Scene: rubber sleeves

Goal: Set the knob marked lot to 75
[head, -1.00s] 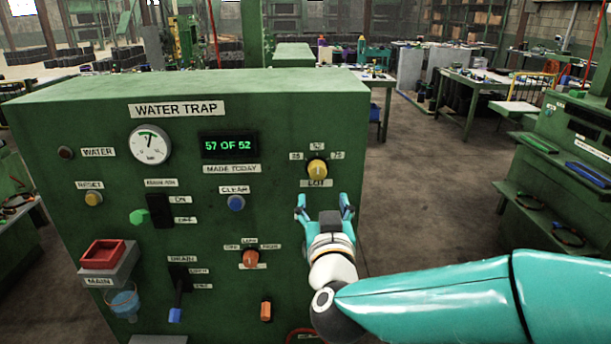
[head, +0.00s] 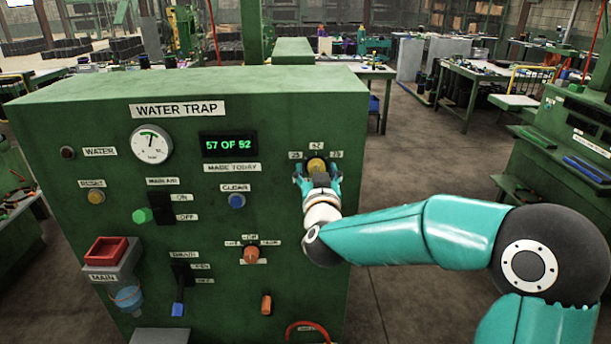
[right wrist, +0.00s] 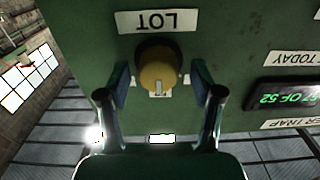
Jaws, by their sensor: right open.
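The lot knob (head: 316,164) is a round yellow knob on the upper right of the green panel. Small number plates are set left of, above and right of it. In the right wrist view the knob (right wrist: 158,70) shows upside down under the LOT label (right wrist: 158,21). Its white line points at the middle plate. My right gripper (head: 318,178) is open, with one finger on each side of the knob. In the wrist view gaps show between the fingers (right wrist: 160,84) and the knob. The gripper hides the label in the head view. My left gripper is not in view.
The green WATER TRAP panel (head: 110,240) also carries a display (head: 229,144) reading 57 OF 52. A blue CLEAR button (head: 237,201) sits left of my gripper, an orange knob (head: 251,254) lower left. Open floor lies right of the panel.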

